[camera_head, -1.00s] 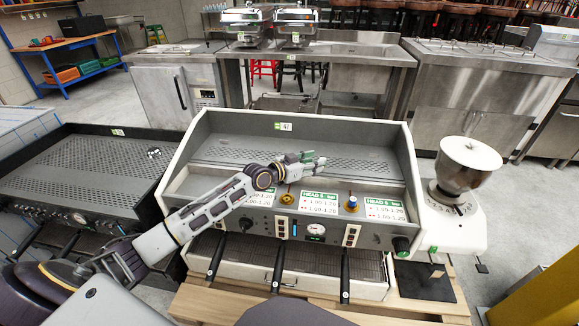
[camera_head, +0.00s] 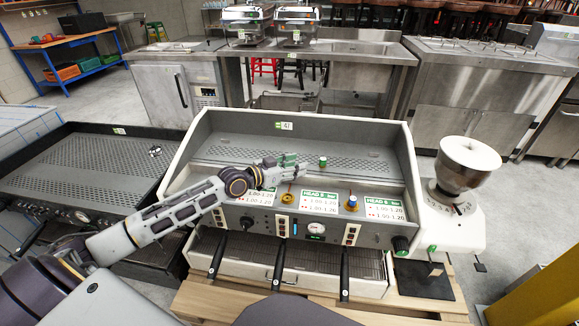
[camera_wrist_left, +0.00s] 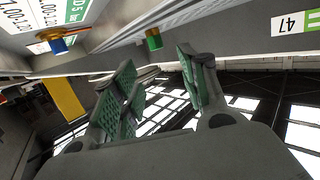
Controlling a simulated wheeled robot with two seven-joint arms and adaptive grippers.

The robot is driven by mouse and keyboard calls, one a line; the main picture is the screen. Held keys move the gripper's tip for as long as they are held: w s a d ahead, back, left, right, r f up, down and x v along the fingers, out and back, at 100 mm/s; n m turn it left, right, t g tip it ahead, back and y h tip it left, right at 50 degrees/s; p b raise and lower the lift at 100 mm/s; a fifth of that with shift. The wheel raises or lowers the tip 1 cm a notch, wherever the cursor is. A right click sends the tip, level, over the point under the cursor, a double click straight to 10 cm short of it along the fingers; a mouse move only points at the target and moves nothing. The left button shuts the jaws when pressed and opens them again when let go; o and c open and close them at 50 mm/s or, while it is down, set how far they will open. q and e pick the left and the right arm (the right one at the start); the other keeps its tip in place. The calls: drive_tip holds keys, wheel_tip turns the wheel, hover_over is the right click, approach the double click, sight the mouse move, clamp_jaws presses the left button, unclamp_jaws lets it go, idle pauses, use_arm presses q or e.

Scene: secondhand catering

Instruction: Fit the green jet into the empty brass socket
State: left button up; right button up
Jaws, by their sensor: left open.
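The green jet (camera_head: 323,162) stands upright on the machine's upper deck, behind the front panel, with a yellowish base. It also shows in the left wrist view (camera_wrist_left: 153,39), just beyond the fingertips. The empty brass socket (camera_head: 288,198) is on the sloped front panel, nearer and to the left of the jet. My left gripper (camera_head: 287,161) is open and empty, to the left of the jet and apart from it. Its green-padded fingers (camera_wrist_left: 160,72) are spread in the wrist view. My right gripper is not in view.
A blue jet (camera_head: 352,202) sits in a brass socket to the right; it also shows in the wrist view (camera_wrist_left: 57,43). Printed cards (camera_head: 319,203) stand along the panel. A grinder (camera_head: 466,170) is at the right. The deck's back and right side are clear.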

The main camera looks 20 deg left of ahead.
use_arm(q)
drive_tip(key=shift+v, duration=1.05)
